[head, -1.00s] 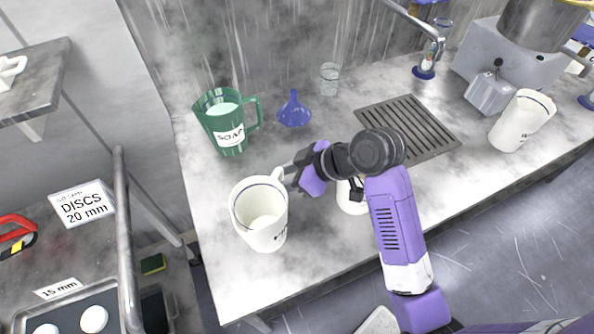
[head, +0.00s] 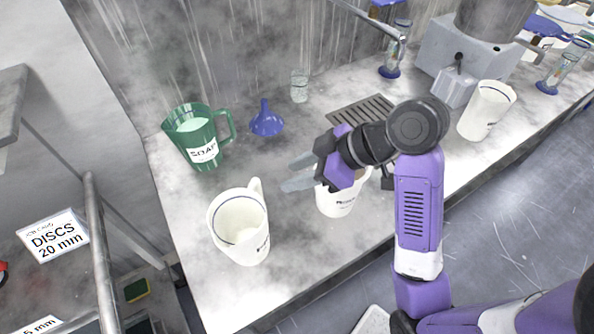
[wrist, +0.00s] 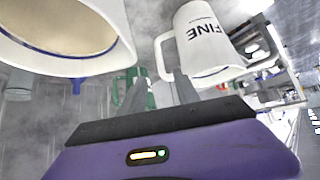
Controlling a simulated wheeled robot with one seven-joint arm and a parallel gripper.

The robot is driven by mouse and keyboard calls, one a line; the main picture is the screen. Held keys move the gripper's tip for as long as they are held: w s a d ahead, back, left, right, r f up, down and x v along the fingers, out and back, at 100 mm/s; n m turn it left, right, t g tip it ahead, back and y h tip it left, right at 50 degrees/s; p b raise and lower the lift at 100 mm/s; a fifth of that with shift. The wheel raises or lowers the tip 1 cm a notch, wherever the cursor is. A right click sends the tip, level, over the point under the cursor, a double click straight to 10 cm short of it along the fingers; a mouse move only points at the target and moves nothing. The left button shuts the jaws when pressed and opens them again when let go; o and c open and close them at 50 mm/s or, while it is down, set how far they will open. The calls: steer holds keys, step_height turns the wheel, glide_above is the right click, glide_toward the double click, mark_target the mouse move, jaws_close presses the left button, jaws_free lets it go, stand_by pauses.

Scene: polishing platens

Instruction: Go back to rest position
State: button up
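My gripper (head: 297,172) is open and empty in the head view, its two grey fingers pointing left above the worktop. A white jug (head: 238,228) stands upright to the left of the fingers, apart from them, its handle toward the back. A second white jug (head: 337,205) stands below my gripper and is partly hidden by it. In the wrist view my fingers (wrist: 157,92) are spread with nothing between them. A white jug marked FINE (wrist: 205,45) shows upside down at top, and the rim of another white jug (wrist: 65,40) fills the upper left.
A green SOAP jug (head: 198,138), blue funnel (head: 266,120) and clear glass (head: 299,86) stand at the back. A drain grate (head: 362,112), a third white jug (head: 487,110) and a grey machine (head: 445,60) are farther right. A metal rail (head: 98,250) runs along a cart at left.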

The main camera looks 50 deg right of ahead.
stand_by(0.4)
steer(key=w+d+r+m+t+h, duration=0.5)
steer(key=w+d+m+t+h, duration=0.1)
steer(key=d+m, duration=0.1)
steer(key=s+a+f, duration=0.2)
steer(key=s+a, duration=0.3)
steer(key=s, duration=0.4)
steer(key=s+a+f+n+y, duration=0.1)
steer(key=s+a+f, duration=0.2)
steer(key=s, duration=0.6)
steer(key=s+a+f+y, duration=0.1)
steer(key=s+a+f, duration=0.2)
steer(key=s+a, duration=0.5)
steer(key=shift+s+n+t, duration=0.3)
steer(key=shift+s+t, duration=0.1)
steer(key=shift+s, duration=0.25)
steer(key=shift+d, duration=0.1)
